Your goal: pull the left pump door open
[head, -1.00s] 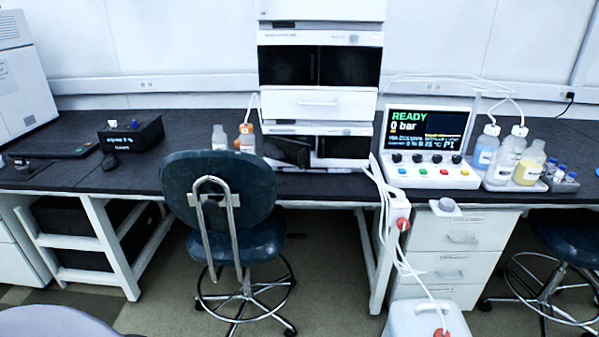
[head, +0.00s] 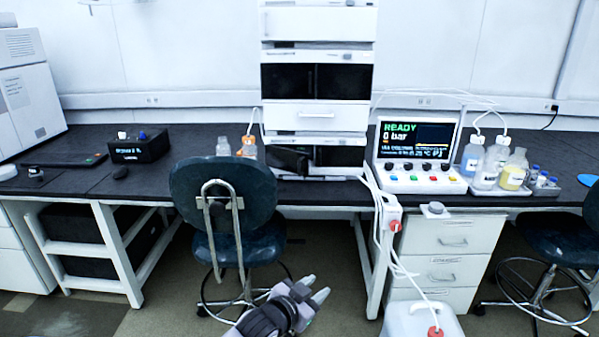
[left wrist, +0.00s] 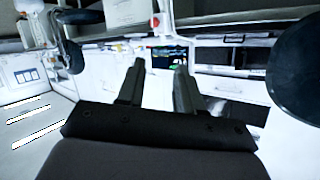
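The instrument stack (head: 321,117) stands on the dark bench at the back centre of the head view. Its lowest unit, on the bench top, has two dark door panels. The left pump door (head: 290,159) looks tilted out from the front, partly open. The right panel (head: 340,156) looks flush. My left gripper (head: 320,288) is low in the head view, in front of the bench and well short of the stack. In the left wrist view its two fingers (left wrist: 160,85) stand apart with nothing between them. My right gripper is not in view.
A dark chair (head: 222,190) stands before the bench, left of the stack. Right of the stack are a control box (head: 417,155) and bottles in a tray (head: 497,188). White tubing hangs to a white container (head: 420,321) on the floor. Bottles (head: 247,147) stand left of the stack.

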